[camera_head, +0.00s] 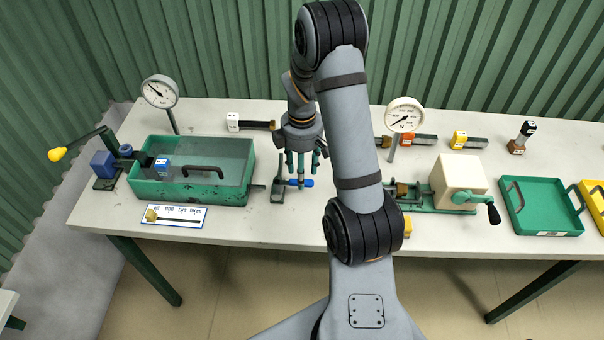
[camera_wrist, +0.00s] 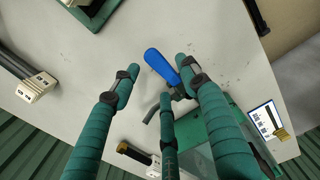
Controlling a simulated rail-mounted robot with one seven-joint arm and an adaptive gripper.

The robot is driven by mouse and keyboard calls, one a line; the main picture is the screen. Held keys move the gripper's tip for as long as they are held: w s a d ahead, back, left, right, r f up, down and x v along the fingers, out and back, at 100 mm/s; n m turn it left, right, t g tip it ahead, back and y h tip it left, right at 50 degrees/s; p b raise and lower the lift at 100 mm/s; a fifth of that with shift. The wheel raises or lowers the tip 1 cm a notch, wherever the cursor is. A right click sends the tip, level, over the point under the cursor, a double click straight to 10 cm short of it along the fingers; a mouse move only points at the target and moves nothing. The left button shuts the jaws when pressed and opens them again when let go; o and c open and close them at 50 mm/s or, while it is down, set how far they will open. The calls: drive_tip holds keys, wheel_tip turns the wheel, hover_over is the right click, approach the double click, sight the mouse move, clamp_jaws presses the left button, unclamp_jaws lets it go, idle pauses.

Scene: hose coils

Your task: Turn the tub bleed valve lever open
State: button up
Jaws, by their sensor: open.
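The bleed valve lever (camera_head: 307,183) has a blue handle and sits beside the right end of the green water tub (camera_head: 243,180). The blue handle points right in the head view. In the wrist view the blue lever (camera_wrist: 160,66) shows between the spread fingers, with its dark pivot end near the right-hand finger. My gripper (camera_head: 302,172) is open, with its green fingers pointing down over the valve. In the wrist view my gripper (camera_wrist: 158,80) holds nothing. I cannot tell whether a finger touches the lever. Part of the valve body is hidden by the fingers.
A gauge (camera_head: 160,92) stands behind the tub, and another gauge (camera_head: 404,115) stands right of my arm. A cream box with a crank (camera_head: 458,183) and a green tray (camera_head: 545,222) are further right. A labelled card (camera_head: 174,215) lies in front of the tub.

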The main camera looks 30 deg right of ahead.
drive_tip(key=shift+f, duration=1)
drive_tip(key=shift+c, duration=1.3)
clamp_jaws()
